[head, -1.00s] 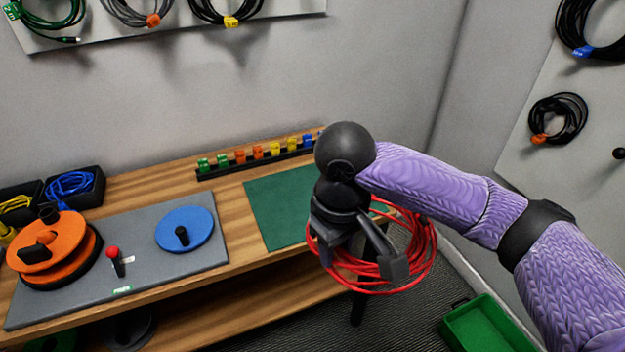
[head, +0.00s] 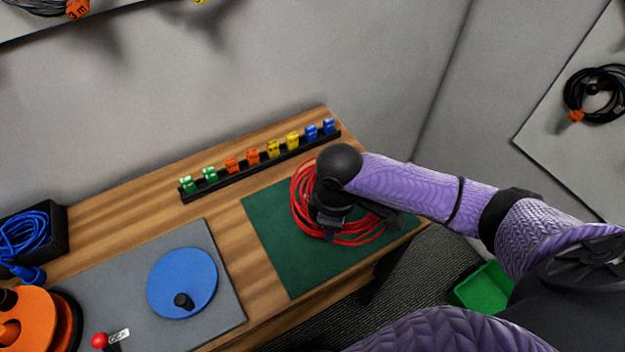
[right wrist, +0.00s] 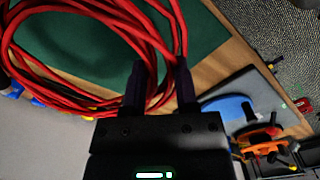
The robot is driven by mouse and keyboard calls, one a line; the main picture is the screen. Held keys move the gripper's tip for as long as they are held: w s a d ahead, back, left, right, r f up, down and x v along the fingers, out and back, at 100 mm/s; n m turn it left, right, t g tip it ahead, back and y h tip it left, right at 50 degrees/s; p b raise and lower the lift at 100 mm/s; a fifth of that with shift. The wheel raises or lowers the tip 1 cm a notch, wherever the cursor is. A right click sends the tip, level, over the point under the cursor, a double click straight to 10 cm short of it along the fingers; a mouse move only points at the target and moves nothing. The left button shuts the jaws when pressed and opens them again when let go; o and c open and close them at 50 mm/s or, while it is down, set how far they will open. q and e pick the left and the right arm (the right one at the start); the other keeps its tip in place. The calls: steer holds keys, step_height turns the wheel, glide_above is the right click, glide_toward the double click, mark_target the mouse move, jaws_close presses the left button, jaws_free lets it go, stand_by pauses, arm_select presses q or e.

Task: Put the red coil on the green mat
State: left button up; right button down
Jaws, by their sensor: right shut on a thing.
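The red coil (head: 302,203) is over the green mat (head: 285,262) at the right end of the wooden bench in the head view. My right gripper (head: 335,228) is shut on the red coil and partly hides it. In the right wrist view, strands of the red coil (right wrist: 75,95) pass between the two fingers (right wrist: 160,85), with the green mat (right wrist: 205,25) behind them. I cannot tell whether the coil touches the mat. My left gripper is not in view.
A black rack (head: 262,165) of coloured tags stands behind the mat. A grey board with a blue disc (head: 182,280) lies left of it. A black bin with blue cable (head: 25,235) is at far left. A green crate (head: 485,290) stands on the floor at right.

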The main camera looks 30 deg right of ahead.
mark_target(329, 251)
step_height(329, 251, down, 10)
steer(key=b, duration=0.5)
steer(key=shift+f, duration=0.15)
steer(key=shift+w+r, duration=0.1)
steer(key=shift+r, duration=0.1)
steer(key=shift+c, duration=1.9)
jaws_free()
steer(key=shift+f, duration=0.15)
step_height(329, 251, up, 12)
steer(key=p, duration=0.5)
steer(key=shift+f+p, duration=0.15)
steer(key=shift+p, duration=0.15)
steer(key=shift+r, duration=0.35)
